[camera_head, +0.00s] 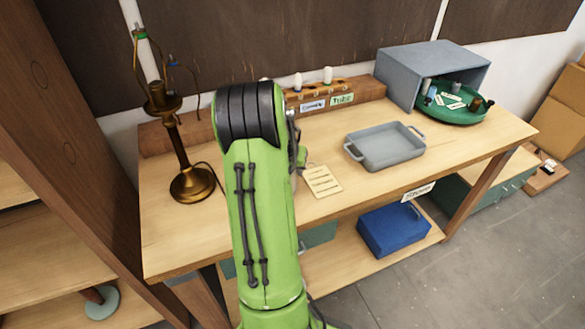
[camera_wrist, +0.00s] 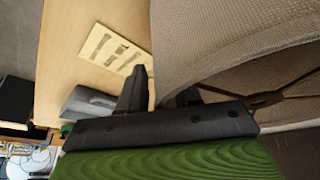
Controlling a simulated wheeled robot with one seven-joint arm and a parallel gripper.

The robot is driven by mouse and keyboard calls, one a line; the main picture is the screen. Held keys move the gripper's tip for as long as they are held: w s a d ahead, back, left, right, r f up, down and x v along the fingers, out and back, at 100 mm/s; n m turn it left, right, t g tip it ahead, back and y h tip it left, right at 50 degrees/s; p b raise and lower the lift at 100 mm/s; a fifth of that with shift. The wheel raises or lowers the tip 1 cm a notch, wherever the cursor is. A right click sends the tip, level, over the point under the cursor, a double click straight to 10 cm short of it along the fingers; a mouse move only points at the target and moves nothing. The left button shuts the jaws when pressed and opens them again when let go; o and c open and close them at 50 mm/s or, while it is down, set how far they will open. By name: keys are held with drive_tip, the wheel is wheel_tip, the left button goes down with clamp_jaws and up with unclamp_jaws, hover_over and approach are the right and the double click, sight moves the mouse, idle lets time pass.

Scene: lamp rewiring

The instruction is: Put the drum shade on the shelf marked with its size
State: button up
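The drum shade (camera_wrist: 225,45) is a large beige fabric shade with dark metal spokes inside its open end. It fills the right of the wrist view and is hidden behind my arm in the head view. My gripper (camera_wrist: 160,95) has one finger outside the shade's wall and the other inside, close together; it looks shut on the rim.
A bare brass lamp (camera_head: 190,183) stands on the workbench (camera_head: 230,255) left of my arm. A paper note (camera_head: 322,181), a grey tray (camera_head: 385,146) and a green round tray (camera_head: 458,117) lie to the right. A blue bin (camera_head: 398,230) sits below. The bench's front right is clear.

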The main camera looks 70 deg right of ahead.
drive_tip(key=shift+r, duration=0.1)
drive_tip(key=p+v, duration=0.1)
drive_tip(key=v, duration=1.1)
